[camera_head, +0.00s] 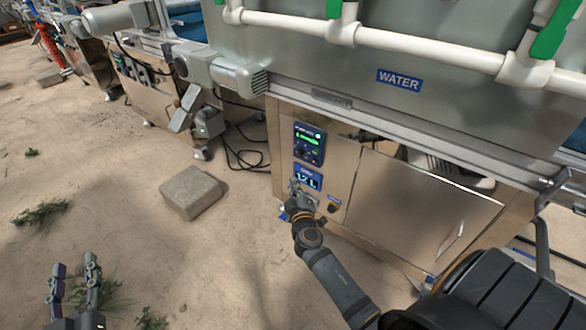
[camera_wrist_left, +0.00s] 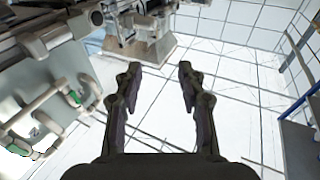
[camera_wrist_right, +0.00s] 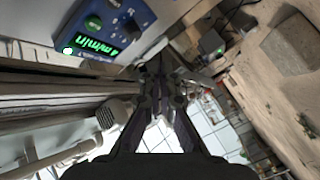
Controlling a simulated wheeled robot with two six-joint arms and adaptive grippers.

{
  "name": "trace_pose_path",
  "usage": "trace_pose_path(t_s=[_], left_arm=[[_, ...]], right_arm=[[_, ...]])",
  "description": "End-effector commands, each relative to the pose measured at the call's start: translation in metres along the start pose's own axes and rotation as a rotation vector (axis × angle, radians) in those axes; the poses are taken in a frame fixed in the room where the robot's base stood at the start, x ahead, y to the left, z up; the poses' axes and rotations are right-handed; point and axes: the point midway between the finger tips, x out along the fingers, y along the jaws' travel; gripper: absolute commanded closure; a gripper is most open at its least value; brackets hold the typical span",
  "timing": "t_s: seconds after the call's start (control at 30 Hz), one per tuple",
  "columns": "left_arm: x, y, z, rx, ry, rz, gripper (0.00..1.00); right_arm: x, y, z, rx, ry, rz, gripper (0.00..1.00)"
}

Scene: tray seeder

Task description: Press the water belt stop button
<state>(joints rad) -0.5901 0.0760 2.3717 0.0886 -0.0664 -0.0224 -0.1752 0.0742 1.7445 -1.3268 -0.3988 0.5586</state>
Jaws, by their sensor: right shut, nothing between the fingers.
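The silver machine with the blue WATER sign (camera_head: 399,79) has a dark control panel (camera_head: 309,143) with a green display on its front. A smaller blue display (camera_head: 307,178) sits below it. My right gripper (camera_head: 295,185) is shut and empty, with its tips in front of the lower display; I cannot tell whether they touch. In the right wrist view a blue panel (camera_wrist_right: 118,22) with a green button (camera_wrist_right: 93,21), dark knobs and a green readout lies above left of the shut fingers (camera_wrist_right: 158,68). I cannot make out a red stop button. My left gripper (camera_head: 74,272) is open and empty, low at left.
A grey block (camera_head: 192,193) lies on the sandy floor left of the machine, with black cables (camera_head: 246,158) behind it. A steel cabinet door (camera_head: 415,212) is right of the panel.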

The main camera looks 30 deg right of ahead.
Motion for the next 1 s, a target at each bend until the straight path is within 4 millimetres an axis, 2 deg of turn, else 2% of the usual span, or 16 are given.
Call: trace_pose_path(t_s=[0.37,0.67,0.87,1.0], left_arm=[[-0.001,0.0,0.005,-0.002,-0.024,0.0,0.6],[-0.011,0.001,0.045,-0.015,-0.189,0.001,0.6],[-0.02,0.002,0.07,-0.024,-0.291,0.003,0.6],[-0.012,0.001,0.051,-0.016,-0.209,0.002,0.6]], right_arm=[[0.003,0.002,0.002,-0.001,-0.001,-0.002,1.0],[0.021,0.017,0.015,-0.003,-0.001,-0.001,1.0],[0.043,0.032,0.03,-0.003,-0.001,-0.001,1.0],[0.049,0.035,0.037,-0.001,-0.002,-0.002,1.0]])
